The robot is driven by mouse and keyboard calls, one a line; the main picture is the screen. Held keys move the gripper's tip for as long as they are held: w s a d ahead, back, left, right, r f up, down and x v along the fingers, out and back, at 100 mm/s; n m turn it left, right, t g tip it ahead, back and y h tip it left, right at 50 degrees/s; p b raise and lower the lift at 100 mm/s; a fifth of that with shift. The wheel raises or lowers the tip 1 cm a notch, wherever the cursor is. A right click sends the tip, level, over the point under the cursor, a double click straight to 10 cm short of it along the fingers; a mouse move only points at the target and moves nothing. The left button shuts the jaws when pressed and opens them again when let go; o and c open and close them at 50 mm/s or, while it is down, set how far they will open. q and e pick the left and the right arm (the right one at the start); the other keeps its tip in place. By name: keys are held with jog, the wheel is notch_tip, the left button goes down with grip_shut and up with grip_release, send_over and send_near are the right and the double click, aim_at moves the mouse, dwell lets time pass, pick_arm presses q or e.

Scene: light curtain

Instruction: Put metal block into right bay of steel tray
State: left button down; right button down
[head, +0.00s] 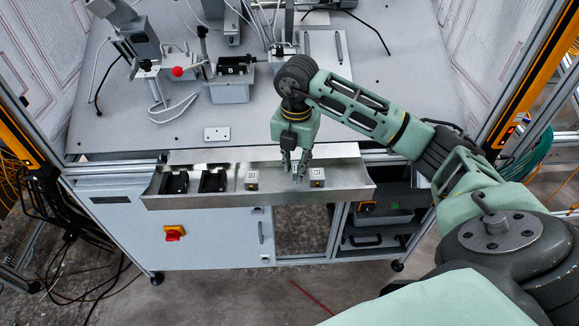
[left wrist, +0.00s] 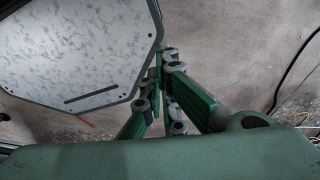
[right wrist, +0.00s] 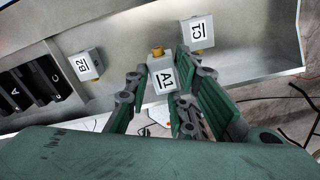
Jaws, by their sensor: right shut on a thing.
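The steel tray (head: 345,181) lies along the front edge of the workbench. My right gripper (head: 297,171) is over its right half, pointing down, and is shut on a metal block marked A1 (right wrist: 162,76) with a brass-coloured knob. The fingers largely hide this block in the head view. I cannot tell whether it touches the tray. A metal block marked C1 (head: 317,177) stands in the tray just right of the gripper. Another marked B2 (head: 251,181) stands to the left. My left gripper (left wrist: 165,62) looks shut and empty, away from the tray.
Black parts (head: 213,181) lie in the tray's left part. Behind it on the workbench are a small metal plate (head: 217,134), a fixture with a red ball (head: 177,71) and cables. A red-and-yellow switch (head: 174,233) is on the cabinet front below.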

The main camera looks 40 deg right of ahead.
jog(key=shift+w+a+f, duration=0.3)
jog(key=shift+w, duration=0.35)
jog(key=shift+w+a+f, duration=0.1)
jog(key=shift+w+f, duration=0.3)
jog(key=shift+f, duration=0.1)
notch_tip(320, 180, down, 3)
jog(key=shift+f+p, duration=0.1)
jog(key=shift+p, duration=0.8)
jog(key=shift+f, duration=0.25)
pick_arm(q)
jog(key=shift+s+a+r, duration=0.15)
jog(key=shift+s+r, duration=0.2)
jog(key=shift+r, duration=0.2)
jog(key=shift+s+a+r, duration=0.15)
jog(key=shift+s+r, duration=0.2)
jog(key=shift+r, duration=0.15)
pick_arm(e)
jog(key=shift+f, duration=0.1)
jog(key=shift+f, duration=0.15)
jog(key=c, duration=1.5)
grip_release()
